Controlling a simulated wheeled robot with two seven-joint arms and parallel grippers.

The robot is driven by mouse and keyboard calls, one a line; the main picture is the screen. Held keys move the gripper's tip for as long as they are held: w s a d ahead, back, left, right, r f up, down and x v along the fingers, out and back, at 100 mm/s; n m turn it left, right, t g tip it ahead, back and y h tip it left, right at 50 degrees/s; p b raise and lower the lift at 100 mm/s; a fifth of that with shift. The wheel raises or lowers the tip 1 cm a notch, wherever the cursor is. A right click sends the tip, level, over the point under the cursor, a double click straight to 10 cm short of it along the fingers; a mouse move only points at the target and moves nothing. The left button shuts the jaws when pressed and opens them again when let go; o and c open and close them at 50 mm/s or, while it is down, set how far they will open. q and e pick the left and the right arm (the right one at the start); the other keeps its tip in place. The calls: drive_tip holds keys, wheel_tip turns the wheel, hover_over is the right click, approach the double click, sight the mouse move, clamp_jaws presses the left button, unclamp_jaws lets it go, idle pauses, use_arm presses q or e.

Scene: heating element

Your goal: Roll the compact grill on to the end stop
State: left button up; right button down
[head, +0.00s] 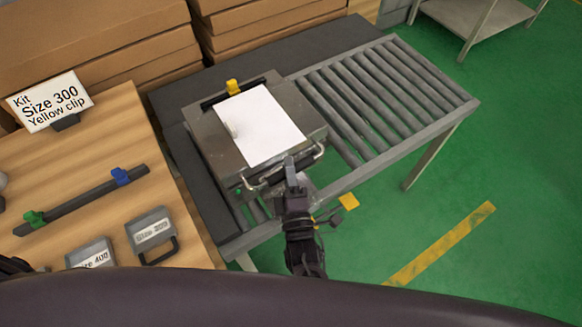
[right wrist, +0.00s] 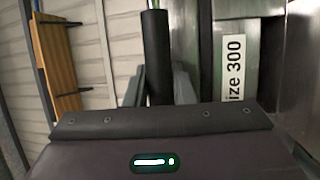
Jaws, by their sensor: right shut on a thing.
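The compact grill (head: 205,140) is a grey metal box lying flat on a roller conveyor (head: 345,190), toward its left part. A white sheet (head: 262,125) lies on its top and a yellow clip (head: 233,87) sits at its back edge. Its black handle (head: 268,181) faces me. My right gripper (head: 292,172) is shut on this handle; in the right wrist view the handle (right wrist: 156,55) runs between the fingers. A "Size 300" label (right wrist: 232,65) shows beside it there. I cannot make out a distinct end stop. My left gripper is not clearly seen.
Bare rollers (head: 385,90) lie to the right of the grill. Cardboard boxes (head: 110,45) stand behind. On the wooden table (head: 95,150) at left are a kit sign (head: 50,103), a dark bar (head: 80,200) with green and blue clips, and labelled small cases (head: 152,232).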

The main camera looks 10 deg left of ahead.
drive_tip(key=shift+f, duration=0.1)
drive_tip(key=c, duration=1.2)
unclamp_jaws()
drive_tip(key=shift+c, duration=0.2)
drive_tip(key=b+v, duration=0.1)
drive_tip(key=v, duration=0.6)
drive_tip(key=shift+s+d+b, duration=0.15)
drive_tip(key=shift+s+b, duration=0.2)
